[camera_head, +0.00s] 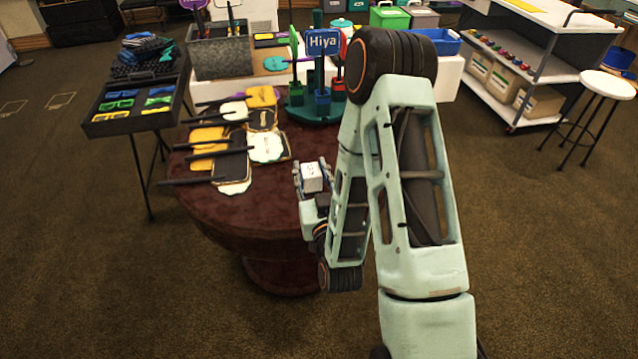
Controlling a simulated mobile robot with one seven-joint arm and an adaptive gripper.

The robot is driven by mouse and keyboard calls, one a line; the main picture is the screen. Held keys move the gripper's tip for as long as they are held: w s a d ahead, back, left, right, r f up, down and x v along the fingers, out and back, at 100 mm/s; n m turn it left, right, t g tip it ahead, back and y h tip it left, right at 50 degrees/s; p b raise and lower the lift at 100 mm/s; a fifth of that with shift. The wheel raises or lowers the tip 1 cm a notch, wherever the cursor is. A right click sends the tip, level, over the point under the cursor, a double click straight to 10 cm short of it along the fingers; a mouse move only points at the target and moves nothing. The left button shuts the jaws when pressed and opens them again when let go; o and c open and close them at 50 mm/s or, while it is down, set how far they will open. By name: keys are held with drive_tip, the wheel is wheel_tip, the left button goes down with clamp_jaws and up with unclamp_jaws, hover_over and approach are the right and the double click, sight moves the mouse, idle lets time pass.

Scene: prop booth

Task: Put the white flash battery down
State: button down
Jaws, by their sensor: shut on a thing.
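The white flash battery (313,178) is a small white block with a dark mark on its top. My gripper (311,180) is shut on it, with a finger showing on each side of the block. It is over the right part of the round dark red table (220,213). I cannot tell whether the battery touches the tabletop or hangs a little above it. My arm hides the right edge of the table.
Several paddle-like signs in yellow, black and white (267,147) cover the table's left and middle. A green round stand with a "Hiya" sign (322,42) is at its back. A tray of colored glasses (132,104) stands left. Bare tabletop shows at the front.

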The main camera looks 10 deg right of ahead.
sight(318, 164)
drive_tip(key=shift+w+d+f+b, duration=0.4)
drive_tip(key=shift+w+f+b, duration=0.15)
drive_tip(key=shift+b, duration=0.65)
drive_tip(key=shift+w+d+f+b, duration=0.25)
drive_tip(key=shift+w+d+b, duration=0.15)
drive_tip(key=shift+w+b, duration=0.2)
drive_tip(key=shift+w+d+f+b, duration=0.25)
drive_tip(key=shift+w+d+b, duration=0.1)
drive_tip(key=shift+w+b, duration=0.25)
drive_tip(key=b, duration=0.3)
drive_tip(key=w+b, duration=0.1)
drive_tip(key=b, duration=0.2)
drive_tip(key=shift+w+d+f, duration=0.15)
drive_tip(key=shift+d+f, duration=0.05)
drive_tip(key=shift+f, duration=0.1)
drive_tip(key=shift+w+d+b, duration=0.1)
drive_tip(key=shift+d+b, duration=0.05)
drive_tip(key=shift+b, duration=0.8)
drive_tip(key=b, duration=0.2)
drive_tip(key=shift+d+f+b, duration=0.15)
drive_tip(key=shift+b, duration=0.15)
